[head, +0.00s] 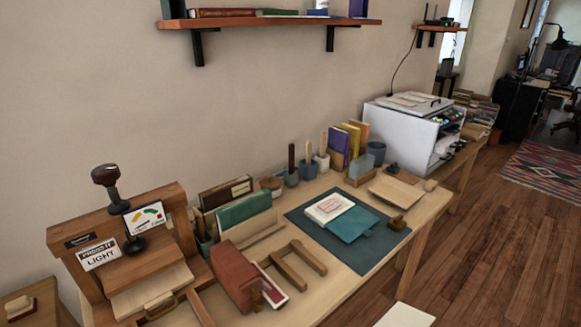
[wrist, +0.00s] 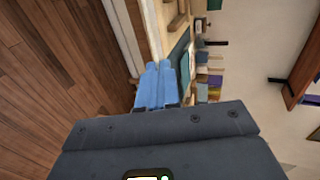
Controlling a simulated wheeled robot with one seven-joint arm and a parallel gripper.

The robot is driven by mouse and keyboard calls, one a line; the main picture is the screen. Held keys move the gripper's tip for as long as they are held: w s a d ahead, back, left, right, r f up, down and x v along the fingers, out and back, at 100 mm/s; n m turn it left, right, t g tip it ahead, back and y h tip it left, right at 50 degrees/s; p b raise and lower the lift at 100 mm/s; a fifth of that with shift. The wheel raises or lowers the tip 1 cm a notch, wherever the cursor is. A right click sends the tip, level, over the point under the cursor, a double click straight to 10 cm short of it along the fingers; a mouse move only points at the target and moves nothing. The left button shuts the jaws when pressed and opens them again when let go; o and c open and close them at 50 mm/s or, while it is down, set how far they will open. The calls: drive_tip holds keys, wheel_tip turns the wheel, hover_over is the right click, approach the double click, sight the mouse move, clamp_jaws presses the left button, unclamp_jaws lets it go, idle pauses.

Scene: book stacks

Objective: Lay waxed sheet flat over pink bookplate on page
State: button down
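An open book with a teal cover (head: 350,225) lies on a dark mat (head: 303,221) on the workbench in the head view. A pink bookplate (head: 330,203) rests on its pale page (head: 318,214). I cannot surely pick out the waxed sheet; a flat tan piece (head: 396,191) lies right of the mat, but its material is unclear. My gripper (wrist: 162,65) shows only in the wrist view. Its two blue fingers lie side by side, look shut and hold nothing visible. It is apart from the book, and the bench appears beyond it.
A wooden press (head: 150,260) stands at the left end of the bench. A red-brown block (head: 235,275) and a wooden U-shaped frame (head: 293,262) lie before the mat. Pots and upright books line the wall. A white box (head: 405,130) stands at the far end.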

drive_tip(key=w+a+f+m+t+h, duration=0.2)
drive_tip(key=a+f+m+h, duration=0.3)
drive_tip(key=a+m+h, duration=0.1)
drive_tip(key=shift+a+f+m+h, duration=0.2)
drive_tip(key=shift+a+m+h, duration=0.25)
drive_tip(key=shift+h, duration=0.35)
idle(0.4)
drive_tip(key=shift+w+d, duration=0.15)
idle(0.6)
